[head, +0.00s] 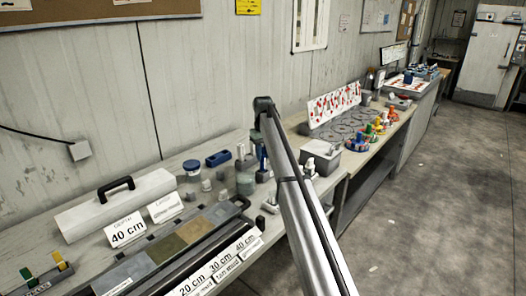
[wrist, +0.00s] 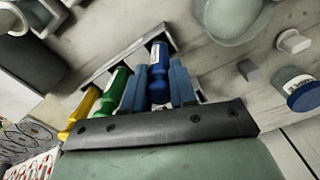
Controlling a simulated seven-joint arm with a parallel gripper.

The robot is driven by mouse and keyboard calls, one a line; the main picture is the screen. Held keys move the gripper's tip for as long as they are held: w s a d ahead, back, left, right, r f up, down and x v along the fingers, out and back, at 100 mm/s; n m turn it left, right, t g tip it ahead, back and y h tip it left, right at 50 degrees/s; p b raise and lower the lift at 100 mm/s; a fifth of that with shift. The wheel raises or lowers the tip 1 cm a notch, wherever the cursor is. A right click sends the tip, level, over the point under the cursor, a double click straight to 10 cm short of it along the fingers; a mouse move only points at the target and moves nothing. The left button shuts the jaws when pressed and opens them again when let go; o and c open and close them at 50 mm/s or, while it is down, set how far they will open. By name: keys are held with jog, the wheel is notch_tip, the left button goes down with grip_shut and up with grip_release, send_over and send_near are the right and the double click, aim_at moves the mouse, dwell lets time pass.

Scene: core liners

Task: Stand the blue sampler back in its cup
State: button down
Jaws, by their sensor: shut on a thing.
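The blue sampler (wrist: 158,72) has a blue handle with a pale label. In the wrist view it sits between the two blue fingers of my gripper (wrist: 160,82), which is shut on it. In the head view my gripper (head: 262,155) hangs over the back of the bench, partly behind my arm. A green-handled tool (wrist: 110,92) and a yellow-handled one (wrist: 85,105) lie to the left of the fingers. I cannot tell which vessel is the sampler's cup, and the sampler's lower end is hidden.
A blue-lidded jar (wrist: 302,93) and small grey blocks (wrist: 248,70) are right of my gripper. A long core tray (head: 150,262) lies in front, with depth signs. A white case (head: 115,203) stands at left. A grey box (head: 322,158) stands right of my arm.

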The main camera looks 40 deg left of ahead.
jog(key=c, duration=0.8)
grip_release()
jog(key=shift+r, duration=3.5)
